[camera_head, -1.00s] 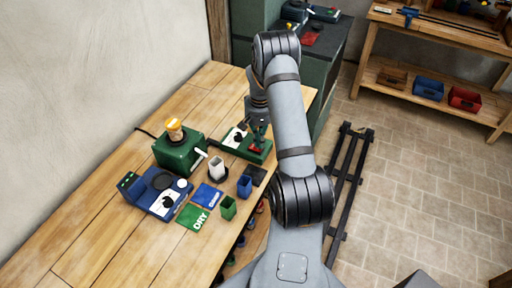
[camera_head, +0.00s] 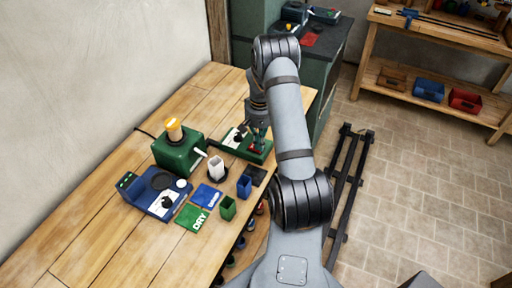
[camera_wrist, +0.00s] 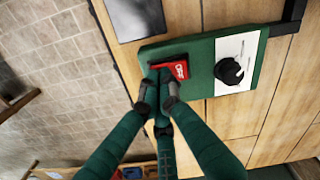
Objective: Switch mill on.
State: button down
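A green control panel (camera_head: 262,156) lies on the wooden bench, with a black dial on a white plate and a red switch. In the wrist view the panel (camera_wrist: 202,63) shows the black dial (camera_wrist: 229,71) at right and the red switch (camera_wrist: 174,70) marked OFF at left. My gripper (camera_wrist: 157,77) has its green fingertips drawn together at the left end of the red switch, partly covering it; firm contact cannot be told. In the head view my gripper (camera_head: 260,140) is over the panel. A green machine (camera_head: 178,152) with an orange-topped container stands to the left.
A blue scale-like device (camera_head: 155,192), a white cup (camera_head: 216,166), a blue cup (camera_head: 244,186) and a green cup (camera_head: 228,208) stand nearby. Blue and green DRY (camera_head: 192,218) mats lie in front. The bench's left part is clear.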

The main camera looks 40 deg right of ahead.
jog(key=shift+w+r+p, duration=0.1)
jog(key=shift+r+p, duration=0.4)
jog(key=shift+r, duration=0.1)
jog(key=shift+r+p, duration=1.8)
jog(key=shift+r, duration=1.05)
jog(key=shift+f, duration=0.2)
